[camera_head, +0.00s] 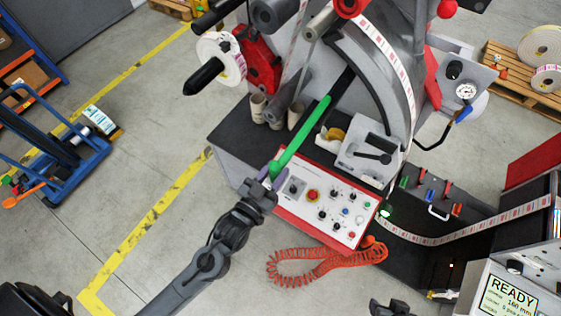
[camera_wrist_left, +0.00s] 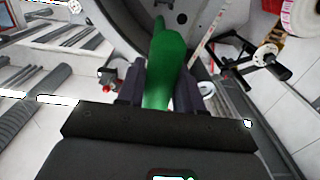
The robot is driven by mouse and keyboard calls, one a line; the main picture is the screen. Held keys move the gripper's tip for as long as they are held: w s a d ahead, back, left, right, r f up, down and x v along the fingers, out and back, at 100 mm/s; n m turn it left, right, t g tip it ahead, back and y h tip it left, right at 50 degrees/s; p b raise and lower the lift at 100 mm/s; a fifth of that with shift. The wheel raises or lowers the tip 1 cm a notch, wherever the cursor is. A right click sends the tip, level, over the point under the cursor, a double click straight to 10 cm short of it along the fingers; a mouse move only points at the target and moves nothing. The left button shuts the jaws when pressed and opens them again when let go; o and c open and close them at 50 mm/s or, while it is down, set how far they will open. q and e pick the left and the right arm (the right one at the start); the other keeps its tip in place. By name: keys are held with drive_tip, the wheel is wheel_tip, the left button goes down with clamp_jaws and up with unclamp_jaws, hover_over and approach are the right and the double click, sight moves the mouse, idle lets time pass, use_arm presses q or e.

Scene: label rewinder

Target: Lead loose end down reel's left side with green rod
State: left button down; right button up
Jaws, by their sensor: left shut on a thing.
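My left gripper (camera_head: 268,180) is shut on a green rod (camera_head: 300,137), which points up and right over the machine's front. In the left wrist view the green rod (camera_wrist_left: 168,65) stands between the two dark fingers. The rod's far end is by a black bar in front of the large grey reel (camera_head: 365,65). A white label strip with red marks (camera_head: 388,55) curves down the reel's right side. Another strip (camera_head: 294,45) hangs left of the reel; I cannot tell which one has the loose end. A dark piece (camera_head: 389,308) at the bottom edge looks like my right gripper, mostly cut off.
A control panel (camera_head: 325,200) with knobs lies below the rod. A red coiled hose (camera_head: 310,265) hangs beneath it. A white label roll (camera_head: 220,60) and cardboard cores (camera_head: 258,107) are at left. A label strip (camera_head: 470,230) runs low at right.

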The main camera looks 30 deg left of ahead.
use_arm(q)
drive_tip(key=s+a, duration=0.1)
drive_tip(key=s, duration=1.3)
drive_tip(key=shift+s+a, duration=0.15)
drive_tip(key=shift+a, duration=0.15)
idle(0.3)
